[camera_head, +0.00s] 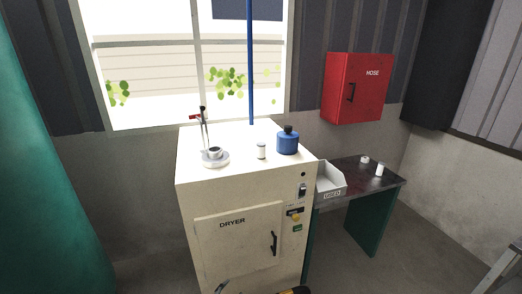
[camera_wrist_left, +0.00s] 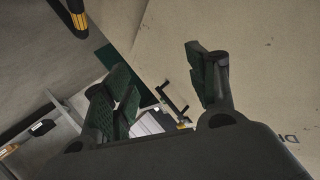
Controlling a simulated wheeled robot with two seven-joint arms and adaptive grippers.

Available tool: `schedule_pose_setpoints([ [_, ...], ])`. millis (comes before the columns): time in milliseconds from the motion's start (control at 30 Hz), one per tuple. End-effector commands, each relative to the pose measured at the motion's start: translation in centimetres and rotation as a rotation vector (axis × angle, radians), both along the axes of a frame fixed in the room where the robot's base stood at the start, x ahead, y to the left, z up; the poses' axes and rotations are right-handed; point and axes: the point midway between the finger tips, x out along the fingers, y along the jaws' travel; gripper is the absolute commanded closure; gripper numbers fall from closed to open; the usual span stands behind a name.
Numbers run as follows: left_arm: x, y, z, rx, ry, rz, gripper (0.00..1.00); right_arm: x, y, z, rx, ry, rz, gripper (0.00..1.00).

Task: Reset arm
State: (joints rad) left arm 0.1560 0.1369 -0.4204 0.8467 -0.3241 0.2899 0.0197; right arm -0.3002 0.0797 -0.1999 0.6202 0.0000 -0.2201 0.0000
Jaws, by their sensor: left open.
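My left gripper (camera_wrist_left: 158,85) is open and empty in the left wrist view, its two dark green-padded fingers spread wide apart. It is in front of the cream dryer (camera_head: 239,222), whose front fills the right of the left wrist view (camera_wrist_left: 260,60). The dryer door's black handle (camera_head: 273,243) also shows between the fingers in the left wrist view (camera_wrist_left: 172,98). The door looks shut. At the bottom edge of the head view, dark and yellow parts are cut off, and I cannot tell what they are. My right gripper cannot be made out.
On the dryer top stand a cup on a saucer (camera_head: 215,161), a small white jar (camera_head: 261,151) and a blue bottle (camera_head: 287,142). A dark side table (camera_head: 375,181) at right bears a grey bin (camera_head: 331,182) and small white items. A red hose cabinet (camera_head: 356,88) hangs behind.

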Motion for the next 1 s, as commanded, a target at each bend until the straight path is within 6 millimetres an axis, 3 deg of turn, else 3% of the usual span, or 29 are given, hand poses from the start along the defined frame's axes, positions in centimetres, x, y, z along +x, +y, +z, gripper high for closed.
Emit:
schedule_pose_setpoints([
  [100,-3.5,1.7,-4.1,0.003,0.103,0.060,0.42,0.0,0.0,0.0,0.000,0.000,0.000,0.60],
  [267,-8.2,3.7,-8.8,0.008,0.231,0.134,0.42,0.0,0.0,0.0,0.000,0.000,0.000,0.60],
  [500,-16.3,6.5,-15.0,0.019,0.423,0.238,0.42,0.0,0.0,0.0,0.000,0.000,0.000,0.60],
  [700,-23.6,8.5,-19.4,0.031,0.580,0.320,0.42,0.0,0.0,0.0,0.000,0.000,0.000,0.60],
  [1000,-35.6,10.9,-24.2,0.052,0.811,0.434,0.42,0.0,0.0,0.0,0.000,0.000,0.000,0.60],
])
